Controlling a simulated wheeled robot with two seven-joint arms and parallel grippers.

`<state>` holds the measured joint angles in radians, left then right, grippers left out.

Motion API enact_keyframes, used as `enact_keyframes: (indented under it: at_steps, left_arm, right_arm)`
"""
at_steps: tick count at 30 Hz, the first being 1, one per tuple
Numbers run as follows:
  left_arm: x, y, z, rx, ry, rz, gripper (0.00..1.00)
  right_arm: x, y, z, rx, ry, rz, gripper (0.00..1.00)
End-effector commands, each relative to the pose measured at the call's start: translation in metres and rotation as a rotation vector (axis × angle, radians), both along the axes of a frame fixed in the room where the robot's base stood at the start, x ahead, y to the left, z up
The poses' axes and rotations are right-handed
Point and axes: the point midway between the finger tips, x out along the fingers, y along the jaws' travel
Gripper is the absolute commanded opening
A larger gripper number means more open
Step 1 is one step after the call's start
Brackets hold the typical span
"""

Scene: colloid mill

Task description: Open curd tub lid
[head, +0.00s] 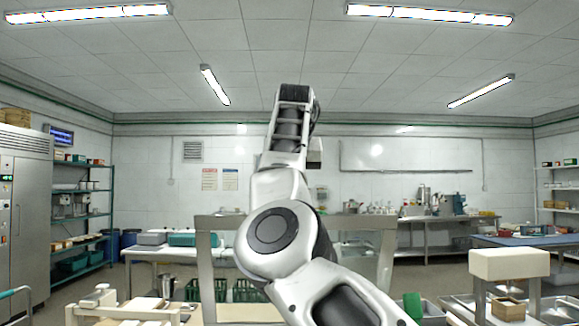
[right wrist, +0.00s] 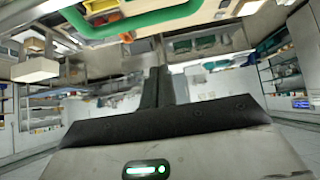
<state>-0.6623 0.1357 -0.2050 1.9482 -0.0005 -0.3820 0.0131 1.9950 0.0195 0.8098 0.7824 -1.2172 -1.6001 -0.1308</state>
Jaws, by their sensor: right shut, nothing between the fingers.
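No tub lid can be made out for certain. A teal box-like container (head: 195,239) sits on a table left of centre in the head view, beside a grey one (head: 152,238); I cannot tell whether either is the curd tub. My right arm rises through the middle of the head view and covers part of the room behind it. My right gripper (right wrist: 159,88) shows in the right wrist view, its dark fingers together and nothing between them. A green rim (right wrist: 135,22) crosses the top of that view, apart from the fingers. My left gripper is in neither view.
A steel frame (head: 211,285) stands behind my right arm. A white block on posts (head: 509,264) stands at right, near steel trays. A back bench (head: 428,222) holds several machines. Shelves (head: 82,215) and a tall steel cabinet (head: 24,220) line the left.

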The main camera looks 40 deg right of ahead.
Motion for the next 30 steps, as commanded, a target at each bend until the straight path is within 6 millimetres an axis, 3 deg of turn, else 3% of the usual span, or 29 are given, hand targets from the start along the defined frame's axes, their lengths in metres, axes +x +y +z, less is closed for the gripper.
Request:
enact_keyframes:
  at_steps: [4,16,30]
  left_arm:
    - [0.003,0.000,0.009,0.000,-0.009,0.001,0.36]
    - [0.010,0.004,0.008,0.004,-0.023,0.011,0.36]
    - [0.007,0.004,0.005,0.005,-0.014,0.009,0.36]
  right_arm:
    - [0.018,-0.016,-0.023,0.001,0.003,-0.001,0.00]
    - [-0.007,0.006,-0.038,-0.001,-0.001,0.000,0.00]
    - [-0.010,0.008,-0.041,-0.002,0.000,0.000,0.00]
